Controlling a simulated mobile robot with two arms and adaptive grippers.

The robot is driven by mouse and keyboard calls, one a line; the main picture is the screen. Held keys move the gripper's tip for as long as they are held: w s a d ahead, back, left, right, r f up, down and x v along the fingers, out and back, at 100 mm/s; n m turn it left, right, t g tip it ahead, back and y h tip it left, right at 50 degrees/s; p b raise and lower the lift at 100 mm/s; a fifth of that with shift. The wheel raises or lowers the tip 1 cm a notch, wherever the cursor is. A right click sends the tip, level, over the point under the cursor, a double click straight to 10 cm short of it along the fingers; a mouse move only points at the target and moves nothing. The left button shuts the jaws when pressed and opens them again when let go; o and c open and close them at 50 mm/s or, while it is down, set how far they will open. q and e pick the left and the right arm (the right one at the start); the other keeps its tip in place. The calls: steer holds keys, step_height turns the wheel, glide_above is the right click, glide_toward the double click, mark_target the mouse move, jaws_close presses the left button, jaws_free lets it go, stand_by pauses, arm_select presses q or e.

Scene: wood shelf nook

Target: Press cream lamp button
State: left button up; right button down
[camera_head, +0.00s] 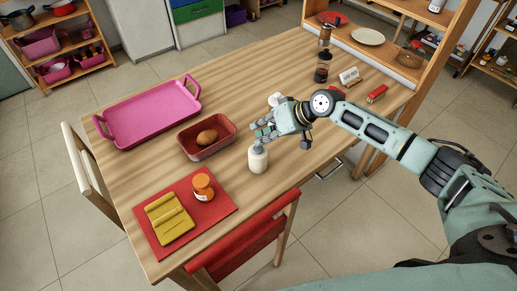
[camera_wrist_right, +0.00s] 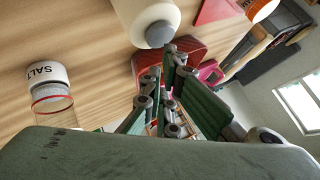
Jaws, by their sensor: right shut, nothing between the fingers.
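The cream lamp (camera_head: 258,160) stands upright on the wooden table, just in front of my right gripper. In the right wrist view, the lamp (camera_wrist_right: 145,12) fills the top of the picture, with its round grey button (camera_wrist_right: 158,34) at the near end. My right gripper (camera_head: 260,133) is shut and empty, close above the lamp. In the wrist view, the fingertips of the right gripper (camera_wrist_right: 170,55) appear just beside the button; I cannot tell whether they touch it. My left gripper is not in view.
A red container (camera_head: 190,148) with a brown item, a pink tray (camera_head: 150,115) and a red mat (camera_head: 222,208) with an orange jar (camera_head: 203,187) lie to the left. A salt shaker (camera_wrist_right: 50,85) stands nearby. A red-backed chair (camera_head: 245,238) is at the front edge.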

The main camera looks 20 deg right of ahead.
steer(key=shift+f, duration=0.15)
stand_by(0.5)
steer(key=shift+f, duration=0.35)
steer(key=shift+r, duration=0.5)
step_height(320, 180, up, 6)
steer(key=p, duration=0.5)
stand_by(0.7)
